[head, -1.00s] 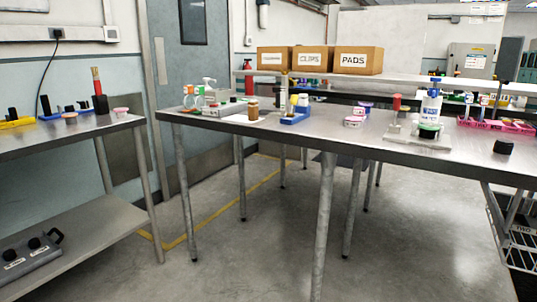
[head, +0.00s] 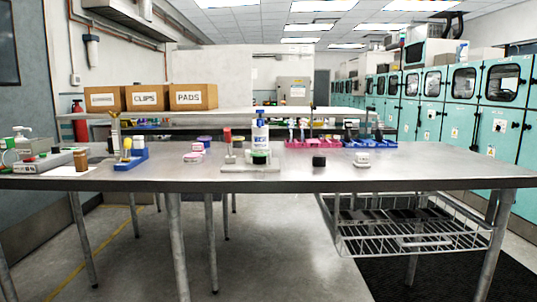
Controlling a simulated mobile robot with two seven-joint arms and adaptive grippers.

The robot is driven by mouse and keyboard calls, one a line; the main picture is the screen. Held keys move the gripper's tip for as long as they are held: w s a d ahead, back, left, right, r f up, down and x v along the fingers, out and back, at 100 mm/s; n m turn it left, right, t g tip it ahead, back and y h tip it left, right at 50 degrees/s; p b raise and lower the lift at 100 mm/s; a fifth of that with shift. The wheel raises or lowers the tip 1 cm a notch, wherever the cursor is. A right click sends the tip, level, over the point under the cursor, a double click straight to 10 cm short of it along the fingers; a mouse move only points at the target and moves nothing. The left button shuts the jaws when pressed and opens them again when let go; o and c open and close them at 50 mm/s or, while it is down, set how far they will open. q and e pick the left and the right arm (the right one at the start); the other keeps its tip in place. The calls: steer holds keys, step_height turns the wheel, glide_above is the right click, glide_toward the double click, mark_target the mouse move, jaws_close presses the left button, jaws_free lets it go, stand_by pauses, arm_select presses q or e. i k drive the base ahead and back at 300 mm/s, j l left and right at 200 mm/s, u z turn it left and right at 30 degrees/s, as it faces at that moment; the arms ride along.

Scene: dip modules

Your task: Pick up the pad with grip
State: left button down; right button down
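I cannot tell for sure which item is the pad with grip. A small black round piece (head: 319,160) sits near the front edge of the steel table (head: 420,170), right of centre. Small pink-and-white round pieces (head: 193,157) lie left of that plate. A white round piece (head: 362,159) sits right of the black one. Neither of my grippers is in view.
A cardboard box labelled PADS (head: 193,97) stands on the back shelf beside a CLIPS box (head: 146,98). A blue holder (head: 131,161) is at left. A pink rack (head: 312,143) is behind. A wire basket (head: 410,222) hangs below. The tabletop's right end is clear.

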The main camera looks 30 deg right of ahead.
mark_target(361, 160)
steer(key=z, duration=1.6)
